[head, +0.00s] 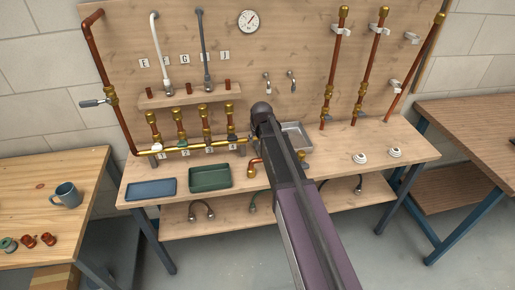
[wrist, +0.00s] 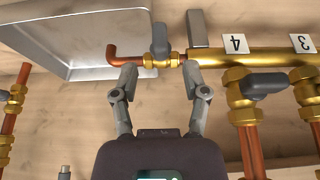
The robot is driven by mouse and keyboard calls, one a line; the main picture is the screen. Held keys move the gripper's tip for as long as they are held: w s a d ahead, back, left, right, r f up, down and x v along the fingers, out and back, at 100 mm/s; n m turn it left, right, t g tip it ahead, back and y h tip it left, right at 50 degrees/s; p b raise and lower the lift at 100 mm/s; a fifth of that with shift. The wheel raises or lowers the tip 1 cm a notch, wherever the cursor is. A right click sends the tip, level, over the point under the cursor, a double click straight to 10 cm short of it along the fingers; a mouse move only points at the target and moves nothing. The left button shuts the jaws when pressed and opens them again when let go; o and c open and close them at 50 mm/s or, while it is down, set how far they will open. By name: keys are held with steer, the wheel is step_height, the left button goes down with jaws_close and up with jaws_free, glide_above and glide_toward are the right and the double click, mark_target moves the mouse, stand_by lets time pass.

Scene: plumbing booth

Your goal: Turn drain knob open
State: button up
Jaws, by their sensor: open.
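The drain knob (wrist: 160,40) is a grey lever on a brass valve, in the upper middle of the wrist view. Its lever stands crosswise to the horizontal pipe. A copper elbow (wrist: 125,52) leads from the valve toward the metal basin (wrist: 60,40). My gripper (wrist: 160,72) is open and empty, its two fingertips on either side of the valve, just below the lever in the picture. I cannot tell whether they touch anything.
The brass manifold (wrist: 265,57) with labels 3 and 4 and grey-handled valves (wrist: 263,88) runs to the right in the wrist view. A grey block (wrist: 197,28) stands close to the knob. Green (head: 210,178) and blue (head: 151,189) trays lie on the bench.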

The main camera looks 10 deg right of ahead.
mark_target(257, 142)
steer(key=shift+b+x, duration=2.1)
steer(key=shift+x, duration=0.5)
